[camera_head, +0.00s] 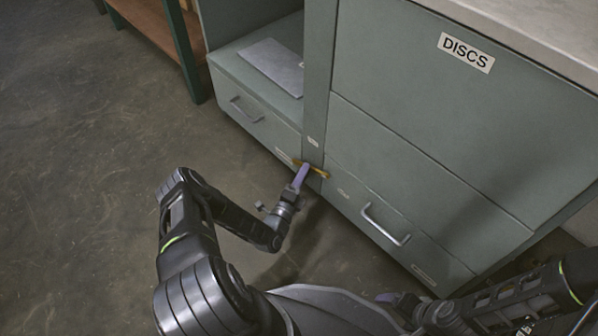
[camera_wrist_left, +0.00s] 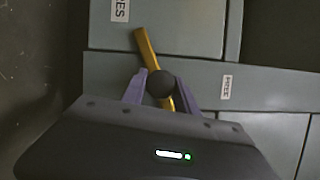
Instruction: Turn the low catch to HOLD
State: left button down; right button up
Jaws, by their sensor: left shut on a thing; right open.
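The low catch (camera_head: 319,172) is a yellow bar across the narrow post between the two low drawers. In the left wrist view the yellow bar (camera_wrist_left: 147,48) runs at a slant past a dark round knob (camera_wrist_left: 160,84). My left gripper (camera_head: 303,168) is shut at the catch, its purple fingers on either side of the knob (camera_wrist_left: 160,92). A label reading FREE (camera_wrist_left: 226,87) is on the post; no HOLD label is readable. My right gripper (camera_head: 398,299) is low at the right, partly hidden by my own body; its fingers are hard to make out.
The left low drawer (camera_head: 255,120) and right low drawer (camera_head: 390,222) have bar handles. A cabinet front marked DISCS (camera_head: 466,52) rises above the right drawer. A grey plate (camera_head: 275,66) lies on the open shelf at left. The floor (camera_head: 90,180) at left is clear.

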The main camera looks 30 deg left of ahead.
pick_arm(q)
jog(key=m+t, duration=0.1)
jog(key=m, duration=0.1)
jog(key=m+t+h, duration=0.1)
jog(key=m, duration=0.2)
jog(key=shift+w+b, duration=0.15)
jog(key=shift+b, duration=0.15)
jog(key=shift+m, duration=0.4)
jog(key=c, duration=0.9)
grip_release()
jog(key=shift+d, duration=0.1)
jog(key=shift+c, duration=0.2)
jog(key=p+v, duration=0.2)
jog(key=v, duration=0.5)
jog(key=shift+s+f, duration=0.15)
jog(key=shift+s, duration=0.25)
